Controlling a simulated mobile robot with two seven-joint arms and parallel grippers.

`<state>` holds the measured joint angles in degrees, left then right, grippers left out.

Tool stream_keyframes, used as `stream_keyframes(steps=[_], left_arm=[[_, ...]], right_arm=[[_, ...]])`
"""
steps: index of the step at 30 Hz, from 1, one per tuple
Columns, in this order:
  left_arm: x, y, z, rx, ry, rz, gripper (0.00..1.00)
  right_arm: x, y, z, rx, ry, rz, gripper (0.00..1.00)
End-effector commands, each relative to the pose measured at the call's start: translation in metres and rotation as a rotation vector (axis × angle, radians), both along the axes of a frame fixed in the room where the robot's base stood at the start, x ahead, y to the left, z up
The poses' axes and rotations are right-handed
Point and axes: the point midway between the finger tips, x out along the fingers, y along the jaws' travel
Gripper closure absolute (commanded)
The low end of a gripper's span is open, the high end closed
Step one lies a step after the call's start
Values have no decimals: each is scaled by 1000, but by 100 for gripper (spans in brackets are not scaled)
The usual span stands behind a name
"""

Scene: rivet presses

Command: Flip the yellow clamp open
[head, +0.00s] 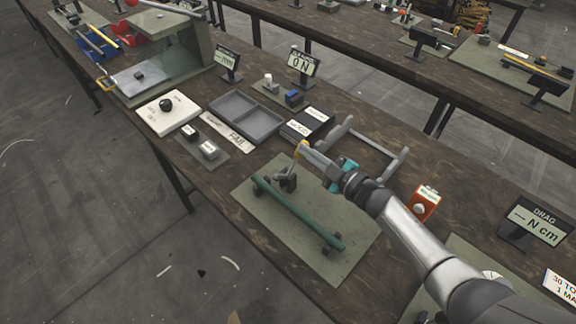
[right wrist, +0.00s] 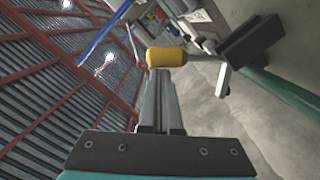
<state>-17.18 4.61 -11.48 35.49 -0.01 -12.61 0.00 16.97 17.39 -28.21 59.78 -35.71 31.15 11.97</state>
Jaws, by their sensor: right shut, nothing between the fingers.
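The yellow-tipped clamp stands on the green mat (head: 350,262), beside one end of a green bar (head: 298,213). Its dark body (head: 288,182) shows in the head view, with a thin lever rising to a yellow grip (head: 299,149). In the right wrist view the yellow grip (right wrist: 166,57) lies crosswise just past my fingertips, with the lever running right to the dark block (right wrist: 253,42). My right gripper (head: 306,149) is shut and empty, its tips at the yellow grip; whether they touch it I cannot tell. My left gripper is not in view.
A grey frame (head: 395,165) with handles stands behind my right arm. An orange box with a button (head: 424,203) is right of the arm. A grey divided tray (head: 246,116) and a FAIL label (head: 229,132) lie left of the mat. The mat's front right part is bare.

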Motion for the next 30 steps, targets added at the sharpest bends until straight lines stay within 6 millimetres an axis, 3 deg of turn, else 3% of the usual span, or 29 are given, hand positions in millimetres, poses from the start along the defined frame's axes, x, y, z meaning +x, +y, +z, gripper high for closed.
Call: stream_keyframes(steps=[12,30], left_arm=[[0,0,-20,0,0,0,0],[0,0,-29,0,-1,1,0]], right_arm=[[17,-17,-21,224,227,-2,100],[22,-22,-28,224,225,0,100]])
